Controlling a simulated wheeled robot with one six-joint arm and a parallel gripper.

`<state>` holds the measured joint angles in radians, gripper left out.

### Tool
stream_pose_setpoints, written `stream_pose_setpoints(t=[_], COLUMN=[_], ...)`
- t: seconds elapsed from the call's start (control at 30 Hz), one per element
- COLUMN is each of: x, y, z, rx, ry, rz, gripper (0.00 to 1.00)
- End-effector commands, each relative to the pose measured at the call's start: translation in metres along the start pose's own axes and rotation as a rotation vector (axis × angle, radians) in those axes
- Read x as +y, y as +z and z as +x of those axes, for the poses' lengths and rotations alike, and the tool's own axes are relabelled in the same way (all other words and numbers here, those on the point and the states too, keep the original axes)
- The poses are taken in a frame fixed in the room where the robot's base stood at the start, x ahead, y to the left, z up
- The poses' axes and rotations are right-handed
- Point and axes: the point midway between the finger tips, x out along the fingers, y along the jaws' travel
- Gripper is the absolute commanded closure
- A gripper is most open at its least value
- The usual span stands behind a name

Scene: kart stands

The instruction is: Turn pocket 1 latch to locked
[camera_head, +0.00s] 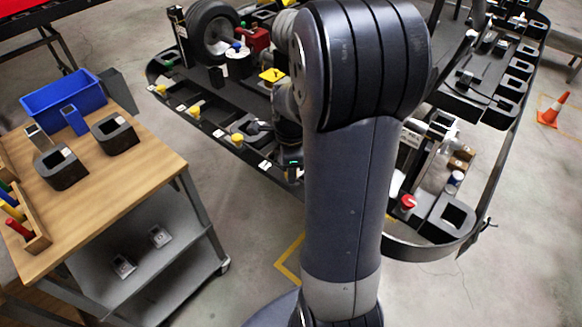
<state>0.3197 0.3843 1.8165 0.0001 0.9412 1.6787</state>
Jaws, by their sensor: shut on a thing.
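A row of yellow latch knobs runs along the near edge of the black kart tray: one at the far left (160,88), one in the middle (193,110) and one nearest my arm (237,138). Small white labels sit beside them, too small to read, so I cannot tell which pocket is 1. My gripper (291,163) is low at this same edge, right of the nearest visible knob, in line with the row. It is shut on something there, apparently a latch. My forearm and wrist hide much of the jaws, so the latch's angle cannot be seen.
A wooden-topped cart (110,195) at left holds a blue bin (63,97) and black blocks. A wheel (210,32) and a red part (257,40) stand on the tray behind. Another kart section (440,215) lies right. An orange cone (552,109) stands far right. Floor between is clear.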

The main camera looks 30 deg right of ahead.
Motion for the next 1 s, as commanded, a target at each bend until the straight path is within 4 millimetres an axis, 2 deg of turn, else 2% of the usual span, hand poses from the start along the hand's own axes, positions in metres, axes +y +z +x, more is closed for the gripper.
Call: stream_pose_setpoints(t=[0.53,0.57,0.6,0.8,1.0], x=[-0.0009,-0.0009,-0.0008,-0.0005,-0.0003], y=[0.0002,0.0002,0.0002,0.0001,0.0], z=[-0.001,-0.001,-0.0009,-0.0005,-0.0003], rx=[-0.001,-0.001,-0.001,0.0,0.0], ry=[-0.003,-0.003,-0.003,-0.002,-0.001], rz=[0.026,0.026,0.026,0.025,0.025], gripper=[0.92,0.69,0.66,0.49,0.48])
